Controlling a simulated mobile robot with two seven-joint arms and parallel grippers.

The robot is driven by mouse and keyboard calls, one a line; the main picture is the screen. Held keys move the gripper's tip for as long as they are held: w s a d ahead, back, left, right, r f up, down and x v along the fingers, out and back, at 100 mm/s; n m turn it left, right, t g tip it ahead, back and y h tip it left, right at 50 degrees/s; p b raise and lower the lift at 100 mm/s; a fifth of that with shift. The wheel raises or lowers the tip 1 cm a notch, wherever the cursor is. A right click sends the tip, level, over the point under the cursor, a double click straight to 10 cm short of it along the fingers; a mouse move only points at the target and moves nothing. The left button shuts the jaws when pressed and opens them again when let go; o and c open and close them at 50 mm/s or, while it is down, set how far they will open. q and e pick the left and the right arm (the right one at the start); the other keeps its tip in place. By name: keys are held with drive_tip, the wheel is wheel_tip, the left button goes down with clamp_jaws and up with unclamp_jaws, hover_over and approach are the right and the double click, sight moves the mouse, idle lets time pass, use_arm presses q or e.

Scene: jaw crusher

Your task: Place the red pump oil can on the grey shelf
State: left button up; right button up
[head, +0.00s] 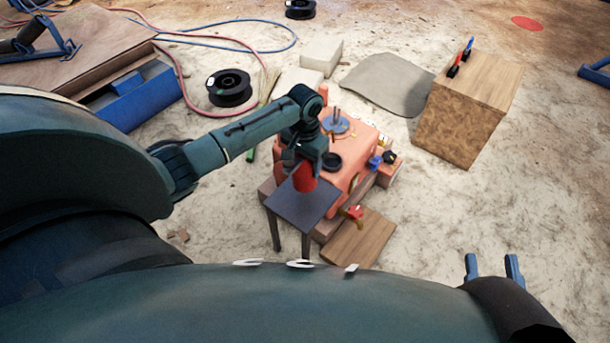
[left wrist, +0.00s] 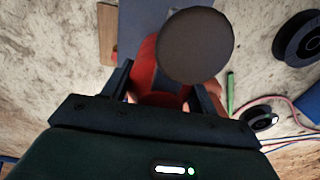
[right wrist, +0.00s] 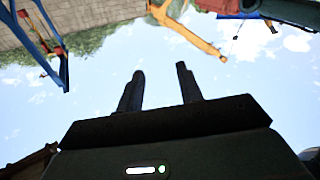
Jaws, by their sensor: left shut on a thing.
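The red pump oil can (head: 304,178) is upright in my left gripper (head: 303,162), over the far part of the grey shelf (head: 300,212). I cannot tell whether its base touches the shelf top. In the left wrist view, the red can (left wrist: 143,70) is between the two fingers, with a dark round disc overlapping it. Part of the grey shelf (left wrist: 140,22) shows beyond. My right gripper (head: 494,268) is open and empty at the lower right, far from the shelf. In the right wrist view its fingers (right wrist: 158,90) stand apart against the sky.
The orange jaw crusher (head: 350,140) stands right behind the shelf. A wooden board (head: 360,240) with a small red item on it lies right of the shelf. A wooden block (head: 465,110) with two small tools is further right. A black spool (head: 229,88) and hoses lie behind left.

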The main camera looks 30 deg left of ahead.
use_arm(q)
wheel_tip(320, 180, down, 4)
drive_tip(key=shift+f+b, duration=0.2)
drive_tip(key=shift+b, duration=0.85)
drive_tip(key=shift+f, duration=0.1)
use_arm(e)
drive_tip(key=shift+w+a+m, duration=0.15)
drive_tip(key=shift+w+m, duration=0.05)
drive_tip(key=shift+m, duration=0.1)
use_arm(q)
drive_tip(key=shift+f, duration=0.1)
drive_tip(key=o, duration=1.2)
